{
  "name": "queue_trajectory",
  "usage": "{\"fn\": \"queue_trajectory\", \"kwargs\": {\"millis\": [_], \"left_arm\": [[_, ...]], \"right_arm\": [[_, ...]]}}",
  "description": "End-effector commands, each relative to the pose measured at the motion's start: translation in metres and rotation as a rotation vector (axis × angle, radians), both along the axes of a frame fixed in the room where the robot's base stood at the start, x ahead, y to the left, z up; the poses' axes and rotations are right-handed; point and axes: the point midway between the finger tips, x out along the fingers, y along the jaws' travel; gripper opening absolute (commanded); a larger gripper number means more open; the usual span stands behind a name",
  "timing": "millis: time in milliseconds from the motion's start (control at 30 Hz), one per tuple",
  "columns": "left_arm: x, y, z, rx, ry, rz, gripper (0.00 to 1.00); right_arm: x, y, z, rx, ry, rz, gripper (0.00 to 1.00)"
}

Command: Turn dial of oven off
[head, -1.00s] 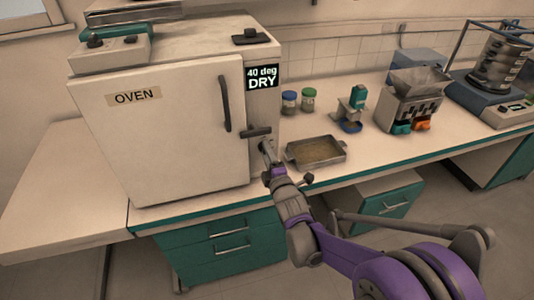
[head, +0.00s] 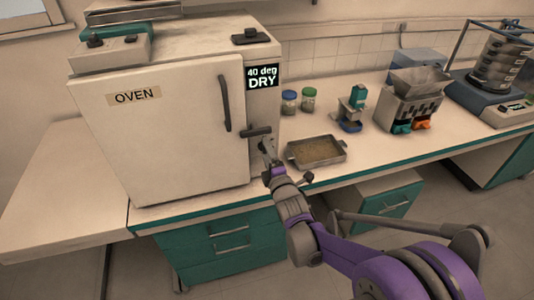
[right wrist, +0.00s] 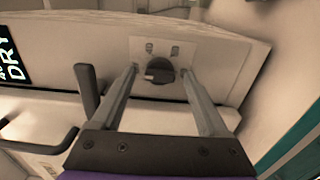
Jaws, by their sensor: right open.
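The white oven (head: 170,125) stands on the bench at the left in the head view, its door shut and labelled OVEN. Its dark round dial (right wrist: 160,71) shows in the right wrist view, on a pale plate with small marks on the oven's front panel. My right gripper (right wrist: 158,75) is open, with one finger to each side of the dial and a gap on both sides. In the head view the right gripper (head: 266,143) is at the oven's lower right front and the dial is hidden there. My left gripper is not in view.
The dark door handle (head: 225,103) is left of my right gripper. A lit display (head: 262,77) reads 40 deg DRY. A shallow tray (head: 317,150) lies on the bench just right of the gripper, with two jars (head: 309,99) behind it.

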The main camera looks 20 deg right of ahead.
Motion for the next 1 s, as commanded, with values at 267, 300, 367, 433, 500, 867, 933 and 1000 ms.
{"fn": "queue_trajectory", "kwargs": {"millis": [267, 300, 367, 433, 500, 867, 933, 1000], "left_arm": [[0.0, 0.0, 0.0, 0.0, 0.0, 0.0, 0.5], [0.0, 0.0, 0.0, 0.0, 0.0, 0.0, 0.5], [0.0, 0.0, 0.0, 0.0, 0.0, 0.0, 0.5], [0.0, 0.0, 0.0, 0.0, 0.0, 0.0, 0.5], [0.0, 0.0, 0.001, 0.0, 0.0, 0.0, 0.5], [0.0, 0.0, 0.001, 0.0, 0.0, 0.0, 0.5], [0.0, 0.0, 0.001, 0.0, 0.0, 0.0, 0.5], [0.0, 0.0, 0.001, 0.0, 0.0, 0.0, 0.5]], "right_arm": [[-0.017, -0.001, 0.0, 0.0, 0.0, 0.0, 0.78], [-0.024, -0.001, 0.0, 0.0, 0.0, 0.0, 0.78], [-0.036, -0.002, 0.0, 0.0, 0.0, -0.001, 0.78], [-0.052, -0.002, 0.0, 0.0, 0.0, -0.001, 0.78], [-0.066, -0.003, 0.0, 0.001, 0.0, -0.001, 0.78], [-0.107, -0.004, 0.0, 0.0, 0.0, 0.0, 0.78], [-0.108, -0.004, 0.0, 0.0, 0.0, 0.0, 0.78], [-0.108, -0.004, 0.0, 0.0, 0.0, 0.0, 0.78]]}}
